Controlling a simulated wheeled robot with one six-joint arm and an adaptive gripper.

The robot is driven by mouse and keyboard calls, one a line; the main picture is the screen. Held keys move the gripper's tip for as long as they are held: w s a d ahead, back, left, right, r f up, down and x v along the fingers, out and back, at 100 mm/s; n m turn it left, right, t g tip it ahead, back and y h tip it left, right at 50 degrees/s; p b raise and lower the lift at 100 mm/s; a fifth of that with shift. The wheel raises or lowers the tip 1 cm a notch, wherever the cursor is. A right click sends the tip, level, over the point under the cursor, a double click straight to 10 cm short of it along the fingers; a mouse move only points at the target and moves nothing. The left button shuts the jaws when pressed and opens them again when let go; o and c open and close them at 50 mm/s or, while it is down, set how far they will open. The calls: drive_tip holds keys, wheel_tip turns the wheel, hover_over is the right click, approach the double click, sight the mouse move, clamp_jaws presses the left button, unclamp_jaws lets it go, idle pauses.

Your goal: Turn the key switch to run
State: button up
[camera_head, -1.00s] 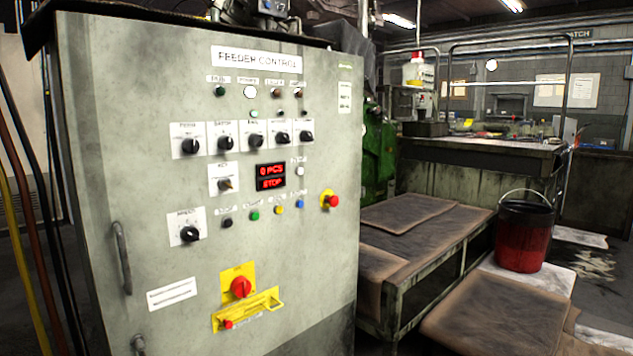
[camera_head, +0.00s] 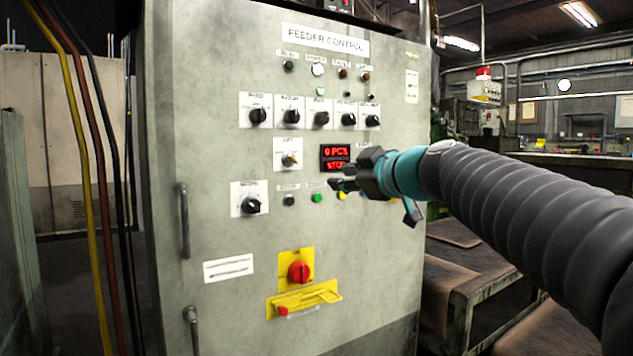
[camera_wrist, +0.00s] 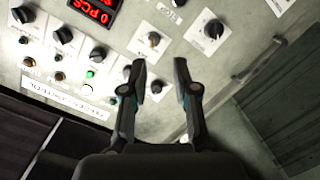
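The key switch (camera_head: 289,160) is a small brass-toned knob on a white plate, on the grey feeder control cabinet, left of the red display. It also shows in the wrist view (camera_wrist: 151,41), just beyond my fingertips; its exact pointing angle is too small to read. The display (camera_head: 335,158) reads "0 PCS" and "STOP". My gripper (camera_head: 340,178) is in front of the panel, right of and slightly below the key switch in the head view. In the wrist view its two fingers (camera_wrist: 161,75) are apart with nothing between them; it appears clear of the panel.
A row of black selector knobs (camera_head: 320,118) sits above the key switch. A speed knob (camera_head: 250,205) and coloured push buttons (camera_head: 317,198) are below. A red rotary switch (camera_head: 299,271) on yellow is lower down. A door handle (camera_head: 184,220) is at left; hanging cables (camera_head: 95,200) are further left.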

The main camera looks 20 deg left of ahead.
sight(295, 160)
drive_tip(key=w+a, duration=0.3)
drive_tip(key=a, duration=0.1)
drive_tip(key=w+a+r+n+y+p, duration=0.1)
drive_tip(key=w+a, duration=0.3)
drive_tip(key=w+a+r+n, duration=0.1)
drive_tip(key=w+a, duration=0.2)
drive_tip(key=a, duration=0.2)
drive_tip(key=shift+w+r+p, duration=0.2)
drive_tip(key=shift+p, duration=0.1)
drive_tip(key=shift+w+a+f, duration=0.1)
drive_tip(key=shift+w+a, duration=0.25)
drive_tip(key=shift+a, duration=0.1)
clamp_jaws()
